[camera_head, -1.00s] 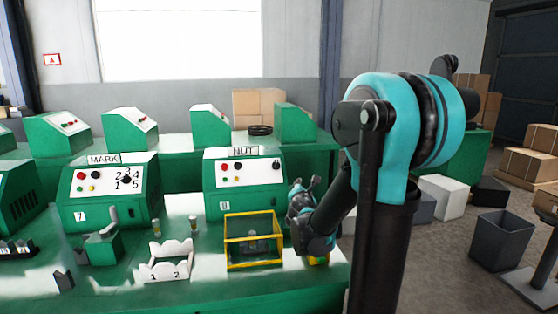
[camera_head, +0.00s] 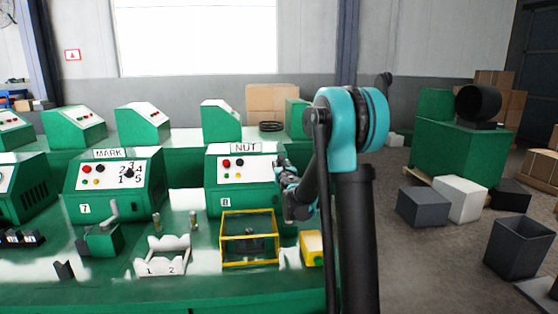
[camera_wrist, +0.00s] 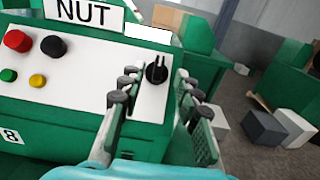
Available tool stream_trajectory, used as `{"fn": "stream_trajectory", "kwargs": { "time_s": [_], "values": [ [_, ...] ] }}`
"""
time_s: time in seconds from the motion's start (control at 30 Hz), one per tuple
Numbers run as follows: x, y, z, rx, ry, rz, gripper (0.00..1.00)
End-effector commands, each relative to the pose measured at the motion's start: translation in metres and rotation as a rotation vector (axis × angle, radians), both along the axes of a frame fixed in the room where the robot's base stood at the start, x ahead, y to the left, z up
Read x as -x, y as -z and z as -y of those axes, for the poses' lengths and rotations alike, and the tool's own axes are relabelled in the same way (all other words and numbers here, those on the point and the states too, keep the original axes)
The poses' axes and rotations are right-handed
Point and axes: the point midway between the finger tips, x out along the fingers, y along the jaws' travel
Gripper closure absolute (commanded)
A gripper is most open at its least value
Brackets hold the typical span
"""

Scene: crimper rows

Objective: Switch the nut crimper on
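The nut crimper (camera_head: 240,198) is a green cabinet with a white sloped panel, a "NUT" sign and the number 8. In the wrist view its panel (camera_wrist: 85,82) carries a red button (camera_wrist: 18,41), a black button (camera_wrist: 53,46), a green button (camera_wrist: 8,75) and a yellow button (camera_wrist: 38,80). A black rotary knob (camera_wrist: 156,70) sits at the panel's right end, its ridge roughly upright. My gripper (camera_wrist: 158,84) is open, its fingers either side of the knob in the picture; contact cannot be told. In the head view my gripper (camera_head: 282,168) hides the knob.
A yellow-framed fixture (camera_head: 249,262) stands in front of the crimper, with a yellow box (camera_head: 312,250) to its right. The MARK machine (camera_head: 112,188) and a white rack (camera_head: 163,262) are to the left. Grey and white boxes (camera_head: 461,199) lie on the floor at right.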

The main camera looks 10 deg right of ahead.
Motion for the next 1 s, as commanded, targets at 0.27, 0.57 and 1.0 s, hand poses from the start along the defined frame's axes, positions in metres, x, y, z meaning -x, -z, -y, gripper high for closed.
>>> {"fn": "stream_trajectory", "kwargs": {
  "time_s": [0.27,0.57,1.0],
  "values": [
    [-0.051,0.0,0.0,-0.001,0.0,0.0,0.67],
    [-0.072,0.0,0.0,-0.001,0.0,0.0,0.67],
    [-0.073,0.0,0.0,-0.001,0.0,0.0,0.9]
  ]
}}
